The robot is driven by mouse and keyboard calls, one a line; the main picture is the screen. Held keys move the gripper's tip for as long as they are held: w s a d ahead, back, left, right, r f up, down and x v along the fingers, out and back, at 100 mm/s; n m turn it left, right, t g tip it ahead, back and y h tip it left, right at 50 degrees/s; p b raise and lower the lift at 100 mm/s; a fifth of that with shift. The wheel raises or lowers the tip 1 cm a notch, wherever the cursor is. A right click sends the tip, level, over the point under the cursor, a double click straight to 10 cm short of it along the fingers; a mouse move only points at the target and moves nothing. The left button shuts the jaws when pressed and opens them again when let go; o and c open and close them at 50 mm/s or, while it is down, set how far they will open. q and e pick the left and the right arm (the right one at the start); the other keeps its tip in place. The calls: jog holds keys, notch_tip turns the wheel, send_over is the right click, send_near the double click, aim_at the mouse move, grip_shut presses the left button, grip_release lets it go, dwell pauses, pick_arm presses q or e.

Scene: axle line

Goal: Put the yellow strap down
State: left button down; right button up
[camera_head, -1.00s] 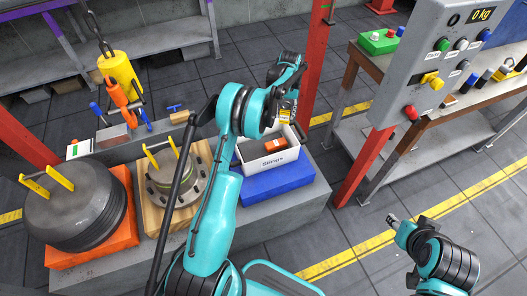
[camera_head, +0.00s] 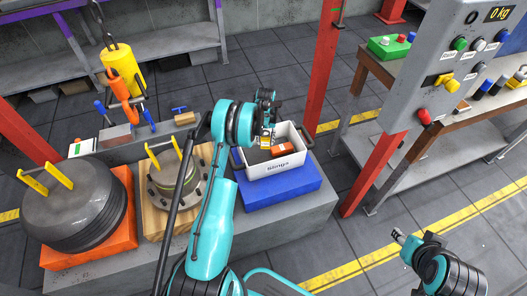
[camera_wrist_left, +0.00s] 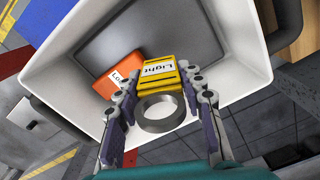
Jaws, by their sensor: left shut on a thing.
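The yellow strap (camera_head: 265,142) is a small folded bundle; the left wrist view shows its "Light" label and a grey ring (camera_wrist_left: 160,112) beside it. My left gripper (camera_wrist_left: 158,82) is shut on the strap, with one finger on each side. It holds the strap over the white slings bin (camera_head: 285,177). The bin's dark floor (camera_wrist_left: 150,35) shows around the strap; I cannot tell whether the strap touches it. An orange strap (camera_wrist_left: 118,73) lies in the bin beside the yellow one. My right gripper (camera_head: 399,236) is at the lower right, away from the bin; its opening is unclear.
The bin stands on a blue box (camera_head: 285,190) on the grey bench. A flanged hub (camera_head: 177,187) and a dark drum (camera_head: 75,210) stand to the left. A yellow hoist (camera_head: 122,72) with an orange hook hangs behind. A red post (camera_head: 322,80) rises behind the bin.

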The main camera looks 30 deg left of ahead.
pick_arm(q)
jog(key=shift+s+a+f+b, duration=0.1)
jog(key=shift+s+f+b, duration=0.2)
jog(key=shift+f, duration=0.5)
jog(key=shift+s+f+b, duration=0.25)
jog(key=shift+f+b, duration=0.1)
jog(key=shift+f, duration=0.5)
jog(key=shift+s+a+f+b, duration=0.1)
jog(key=shift+s+f+b, duration=0.2)
jog(key=shift+f, duration=0.5)
jog(key=shift+f, duration=0.1)
jog(key=c, duration=1)
grip_release()
jog(key=shift+o, duration=0.2)
